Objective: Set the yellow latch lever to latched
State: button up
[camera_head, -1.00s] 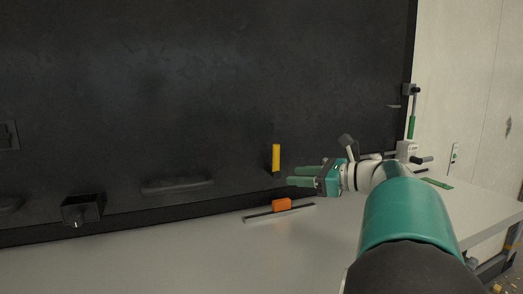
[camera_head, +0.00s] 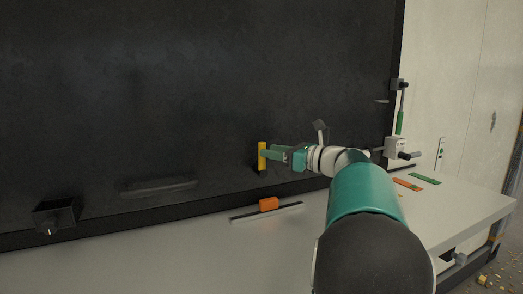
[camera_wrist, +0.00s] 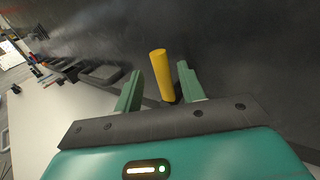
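The yellow latch lever (camera_head: 262,157) stands upright on the dark panel, above the back edge of the grey table. It also shows in the wrist view (camera_wrist: 161,75) as a yellow rod. My gripper (camera_head: 267,154) has come in from the right and is at the lever's height. In the wrist view my gripper (camera_wrist: 160,85) is open, with one green finger on each side of the lever and a visible gap to both.
A black box with a knob (camera_head: 56,216) is at the panel's left. Green and orange strips (camera_head: 424,178) lie on the table at right. The table's front left is clear.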

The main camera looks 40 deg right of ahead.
aim_at(262, 168)
jog(key=x, duration=0.4)
jog(key=shift+w, duration=0.15)
grip_shut()
